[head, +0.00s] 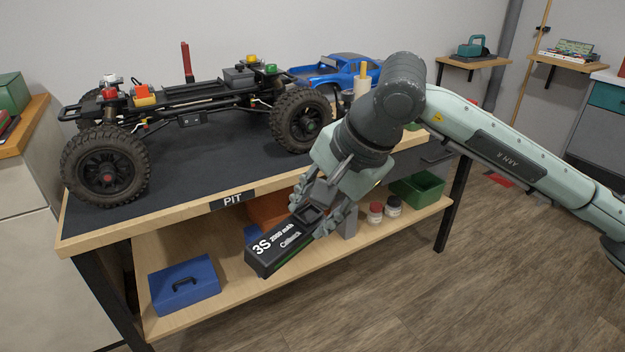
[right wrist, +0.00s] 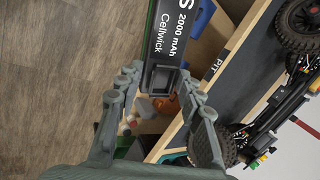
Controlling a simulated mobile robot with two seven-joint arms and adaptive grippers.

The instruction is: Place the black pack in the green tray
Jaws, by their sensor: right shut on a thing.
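The black pack (head: 284,243), labelled "3S 2000 mAh Cellwick", is held in my right gripper (head: 318,205) in front of the bench edge. The gripper is shut on one end of the pack, and the other end points down and left. In the right wrist view, the pack (right wrist: 172,42) extends forward from between the fingers of my right gripper (right wrist: 160,92). The green tray (head: 419,189) stands on the lower shelf at the right, behind and to the right of the gripper. My left gripper is not in view.
The bench (head: 190,222) holds a crawler chassis (head: 190,95) and a blue truck body (head: 338,72). The lower shelf (head: 190,322) carries a blue case (head: 184,285), an orange bin (head: 270,208) and small bottles (head: 384,209). The floor in front is clear.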

